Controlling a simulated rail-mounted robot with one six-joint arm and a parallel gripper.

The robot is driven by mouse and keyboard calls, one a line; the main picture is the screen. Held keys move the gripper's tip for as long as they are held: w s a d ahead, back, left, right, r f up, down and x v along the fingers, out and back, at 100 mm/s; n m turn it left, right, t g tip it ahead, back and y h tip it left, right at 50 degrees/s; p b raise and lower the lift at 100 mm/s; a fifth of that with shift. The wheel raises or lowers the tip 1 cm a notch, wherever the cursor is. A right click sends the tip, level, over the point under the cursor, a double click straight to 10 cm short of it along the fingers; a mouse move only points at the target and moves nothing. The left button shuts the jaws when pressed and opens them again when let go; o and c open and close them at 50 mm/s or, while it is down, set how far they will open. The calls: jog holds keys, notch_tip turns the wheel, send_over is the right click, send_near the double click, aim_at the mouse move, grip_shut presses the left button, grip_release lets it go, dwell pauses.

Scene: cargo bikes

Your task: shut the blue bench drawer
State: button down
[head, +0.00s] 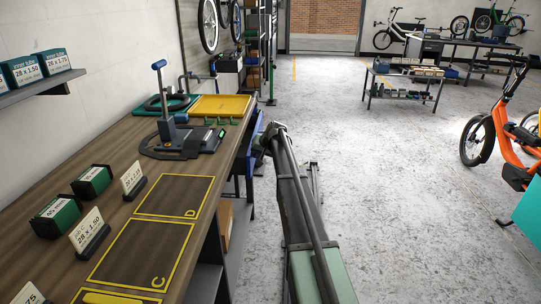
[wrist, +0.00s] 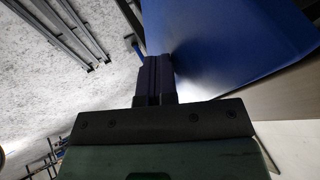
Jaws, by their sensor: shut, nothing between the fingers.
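In the wrist view a large smooth blue surface of the drawer (wrist: 225,40) fills the upper right. My gripper (wrist: 155,62) is shut and empty, its fingertips beside the left edge of that blue surface. Whether they touch it cannot be told. In the head view my gripper is near the drawer, its fingers not clear.
The wooden bench (head: 125,140) runs along the left, with a yellow tray (head: 220,106), a dark stand with a blue-topped post (head: 183,140) and green boxes on it. Concrete floor (head: 400,200) is free to the right. An orange bike (head: 505,130) stands far right.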

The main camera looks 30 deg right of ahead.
jog(key=shift+w+a, duration=0.5)
jog(key=shift+a, duration=0.2)
